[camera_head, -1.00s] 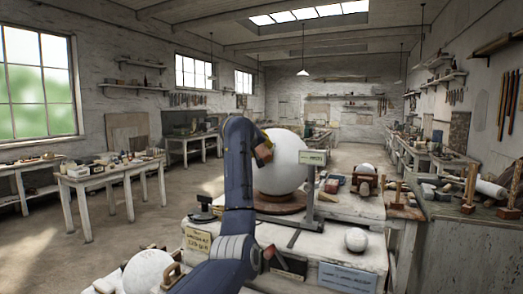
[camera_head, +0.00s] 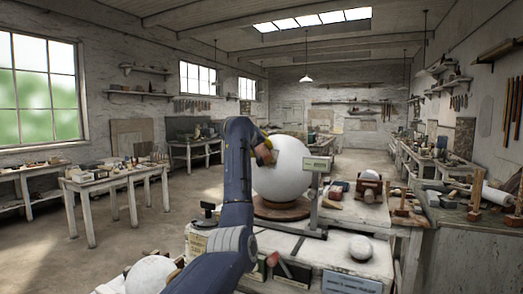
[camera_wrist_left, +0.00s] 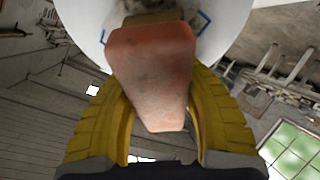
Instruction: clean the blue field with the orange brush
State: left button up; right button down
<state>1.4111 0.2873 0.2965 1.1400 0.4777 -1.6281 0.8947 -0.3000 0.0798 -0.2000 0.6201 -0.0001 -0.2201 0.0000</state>
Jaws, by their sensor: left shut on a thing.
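A large white plaster sphere (camera_head: 285,178) sits on a round brown wooden base (camera_head: 280,210) on the workbench. My left gripper (camera_head: 268,152) is at the sphere's upper left side in the head view. In the left wrist view its yellow fingers are shut on the orange brush (camera_wrist_left: 152,70), whose far end is against or very near the white sphere (camera_wrist_left: 85,18). Corners of the blue outline of the field (camera_wrist_left: 204,22) show on both sides of the brush; the brush hides the middle. A greyish smudge shows beside the brush end. My right gripper is out of view.
A stand with a label plate (camera_head: 318,164) rises beside the sphere on the right. A small white sphere (camera_head: 360,248) lies near the bench's front right, another white sphere (camera_head: 150,275) at lower left. Small tools lie at the front edge. Floor to the left is clear.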

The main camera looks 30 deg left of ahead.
pick_arm(q)
jog(key=shift+d, duration=0.1)
jog(key=shift+s+d+f, duration=0.45)
jog(key=shift+d+f, duration=0.2)
jog(key=shift+d, duration=0.1)
jog(key=shift+s+d+f, duration=0.4)
jog(key=shift+d+f, duration=0.25)
jog(key=shift+d, duration=0.1)
jog(key=shift+w+a+r, duration=0.45)
jog(key=shift+a+r, duration=0.2)
jog(key=shift+a, duration=0.15)
jog(key=shift+w+a+r, duration=0.4)
jog(key=shift+a+r, duration=0.25)
jog(key=shift+a, duration=0.1)
jog(key=shift+s+d+f, duration=0.15)
jog(key=shift+s+d, duration=0.25)
jog(key=shift+s, duration=0.1)
jog(key=shift+s+d+f, duration=0.15)
jog(key=shift+s+d, duration=0.25)
jog(key=shift+s, duration=0.1)
jog(key=shift+w+f, duration=0.4)
jog(key=shift+w, duration=0.25)
dwell(0.9)
